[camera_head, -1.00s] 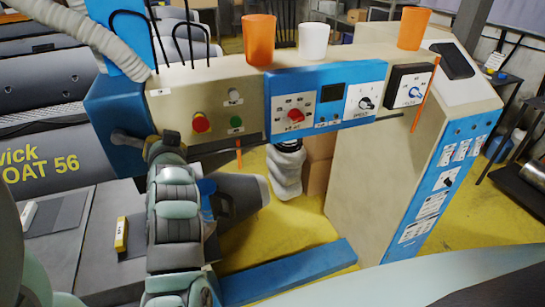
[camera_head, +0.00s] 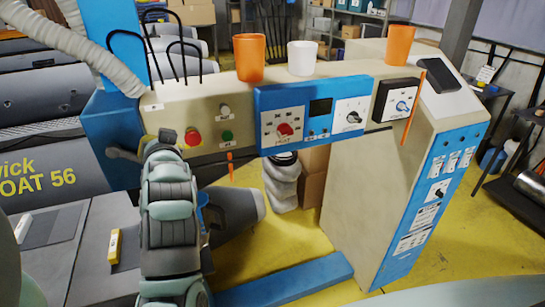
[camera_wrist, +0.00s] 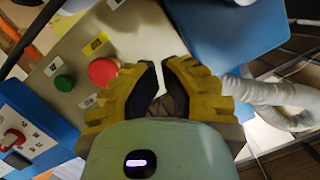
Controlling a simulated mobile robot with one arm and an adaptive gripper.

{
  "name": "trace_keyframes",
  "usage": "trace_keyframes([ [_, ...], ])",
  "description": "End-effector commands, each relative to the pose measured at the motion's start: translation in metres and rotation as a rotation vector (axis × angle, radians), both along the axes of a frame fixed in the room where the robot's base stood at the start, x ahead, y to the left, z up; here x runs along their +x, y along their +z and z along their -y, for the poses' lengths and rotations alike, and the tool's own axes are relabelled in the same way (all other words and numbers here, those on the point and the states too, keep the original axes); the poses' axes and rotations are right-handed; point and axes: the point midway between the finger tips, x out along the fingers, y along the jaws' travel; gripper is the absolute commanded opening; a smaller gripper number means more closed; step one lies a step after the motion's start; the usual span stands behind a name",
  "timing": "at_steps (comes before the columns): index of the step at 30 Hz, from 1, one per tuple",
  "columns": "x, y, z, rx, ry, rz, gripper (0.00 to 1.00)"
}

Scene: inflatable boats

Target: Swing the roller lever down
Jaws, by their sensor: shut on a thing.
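My gripper (camera_wrist: 160,92) shows in the wrist view with yellow-backed, black-padded fingers closed around a narrow dark piece, which I take to be the roller lever (camera_wrist: 172,88). Most of that piece is hidden by the fingers and wrist housing. In the head view my own wrist covers the fingers, at the left end of the control panel (camera_head: 150,118). A dark grey lever-like end (camera_head: 122,153) sticks out left of my wrist, in front of the blue end box. I cannot tell its full shape or angle.
A red button (camera_head: 193,138) and a green button (camera_head: 226,136) sit close to the right of my wrist. An orange cup (camera_head: 249,58), a white cup (camera_head: 301,58) and another orange cup (camera_head: 399,43) stand on top. A ribbed hose (camera_head: 55,40) hangs at upper left.

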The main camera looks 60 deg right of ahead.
Motion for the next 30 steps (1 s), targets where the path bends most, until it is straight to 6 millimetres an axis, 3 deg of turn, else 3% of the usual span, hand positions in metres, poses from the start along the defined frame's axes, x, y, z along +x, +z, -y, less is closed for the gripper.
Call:
trace_keyframes([
  [18,-0.060,0.018,-0.031,0.004,-0.008,-0.007,0.00],
  [30,-0.070,0.017,-0.038,0.002,-0.007,-0.002,0.00],
])
